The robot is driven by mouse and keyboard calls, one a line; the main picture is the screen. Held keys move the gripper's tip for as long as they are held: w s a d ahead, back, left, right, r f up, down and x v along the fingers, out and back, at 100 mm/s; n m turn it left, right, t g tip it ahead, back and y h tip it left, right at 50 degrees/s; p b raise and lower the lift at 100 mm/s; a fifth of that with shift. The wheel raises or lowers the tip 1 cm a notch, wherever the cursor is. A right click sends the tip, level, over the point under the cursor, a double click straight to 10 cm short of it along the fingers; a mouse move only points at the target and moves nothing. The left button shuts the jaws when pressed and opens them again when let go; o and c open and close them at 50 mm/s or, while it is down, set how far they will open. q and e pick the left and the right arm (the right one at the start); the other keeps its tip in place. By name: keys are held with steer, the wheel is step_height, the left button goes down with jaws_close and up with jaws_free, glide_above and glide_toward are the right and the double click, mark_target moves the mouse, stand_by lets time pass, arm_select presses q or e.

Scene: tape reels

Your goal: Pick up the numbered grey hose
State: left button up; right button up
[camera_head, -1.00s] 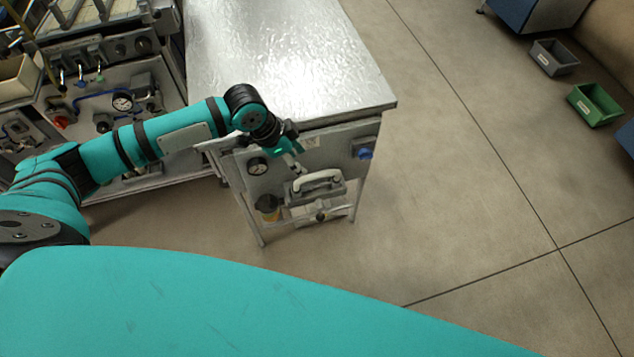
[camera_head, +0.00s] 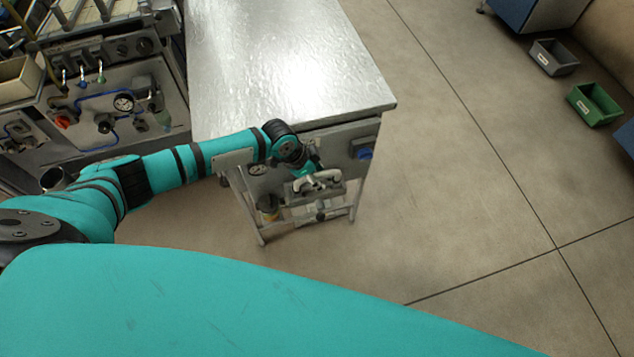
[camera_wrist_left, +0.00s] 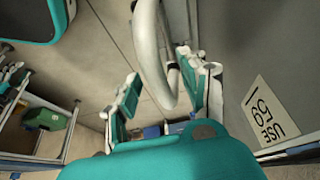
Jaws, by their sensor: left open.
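The grey hose (camera_head: 322,180) is a pale curved tube on the front of the metal-topped bench, partly covered by my left gripper in the head view. In the left wrist view the hose (camera_wrist_left: 150,50) hangs as a loop, with its lower bend showing between the two fingers. A sign reading "USE 59" (camera_wrist_left: 268,115) is on the grey panel to its right. My left gripper (camera_wrist_left: 165,95) is open, with one finger on each side of the loop in the picture; I cannot tell if either touches it. My right gripper is not in view.
The bench top (camera_head: 280,60) is bare and shiny. A blue knob (camera_head: 364,153) and a gauge (camera_head: 257,169) are on the bench front. A machine with gauges and blue tubing (camera_head: 110,105) stands at left. Green (camera_head: 594,104) and grey (camera_head: 553,57) bins lie far right. The floor right of the bench is clear.

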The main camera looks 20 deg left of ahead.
arm_select(q)
steer(key=shift+c, duration=0.4)
jaws_close()
steer(key=shift+r, duration=0.1)
